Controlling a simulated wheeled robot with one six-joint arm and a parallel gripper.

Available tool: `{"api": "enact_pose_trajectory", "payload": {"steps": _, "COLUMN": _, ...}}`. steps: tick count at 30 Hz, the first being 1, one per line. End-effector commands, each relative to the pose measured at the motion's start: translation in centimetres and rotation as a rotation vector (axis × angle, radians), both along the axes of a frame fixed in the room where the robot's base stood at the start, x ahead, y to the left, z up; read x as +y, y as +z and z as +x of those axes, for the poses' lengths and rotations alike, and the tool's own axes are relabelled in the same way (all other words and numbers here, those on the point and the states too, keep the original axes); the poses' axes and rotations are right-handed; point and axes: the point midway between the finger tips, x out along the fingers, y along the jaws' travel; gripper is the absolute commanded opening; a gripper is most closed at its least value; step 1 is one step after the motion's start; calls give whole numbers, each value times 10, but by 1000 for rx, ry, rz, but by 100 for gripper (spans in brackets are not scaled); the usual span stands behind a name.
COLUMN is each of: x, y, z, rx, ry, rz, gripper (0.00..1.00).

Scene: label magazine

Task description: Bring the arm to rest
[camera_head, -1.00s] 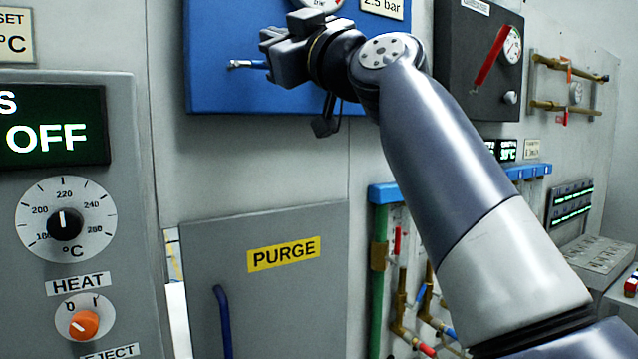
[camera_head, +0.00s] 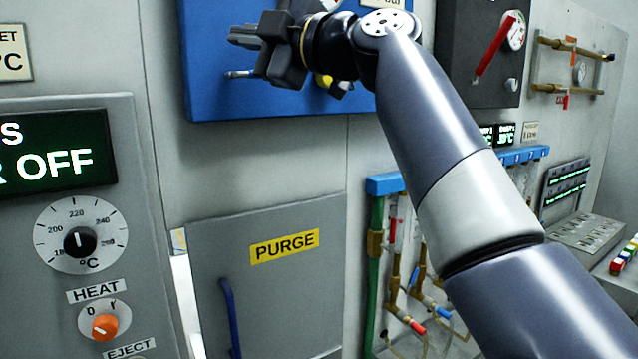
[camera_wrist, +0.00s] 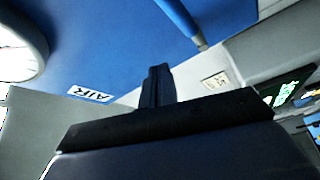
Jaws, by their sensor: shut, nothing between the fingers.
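My gripper (camera_head: 243,36) is at the top of the head view, in front of the blue panel (camera_head: 215,95). Its fingers point left and are shut with nothing between them. In the wrist view the dark fingers (camera_wrist: 156,85) stand together at the centre, with the blue panel (camera_wrist: 110,40) behind them. My arm reaches up from the lower right of the head view to the gripper. A small metal lever (camera_head: 240,74) on the blue panel shows just below the fingers; I cannot tell how far apart they are.
A grey control box with an OFF display (camera_head: 55,155), a dial (camera_head: 80,240) and an orange HEAT knob (camera_head: 104,326) stands at left. A PURGE door (camera_head: 270,285) with a blue handle (camera_head: 231,318) is below. Pipes (camera_head: 375,270) and a red-levered box (camera_head: 465,90) are at right.

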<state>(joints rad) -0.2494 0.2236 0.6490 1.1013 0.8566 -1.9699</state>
Motion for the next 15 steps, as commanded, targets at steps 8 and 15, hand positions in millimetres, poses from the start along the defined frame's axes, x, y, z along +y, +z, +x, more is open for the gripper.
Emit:
{"api": "enact_pose_trajectory", "payload": {"steps": 8, "x": 8, "y": 13, "z": -3, "rx": -133, "ry": 51, "rz": -140, "gripper": 0}}
{"api": "enact_pose_trajectory", "payload": {"steps": 15, "x": 16, "y": 12, "z": -8, "rx": -200, "ry": 52, "rz": -261, "gripper": 0}}
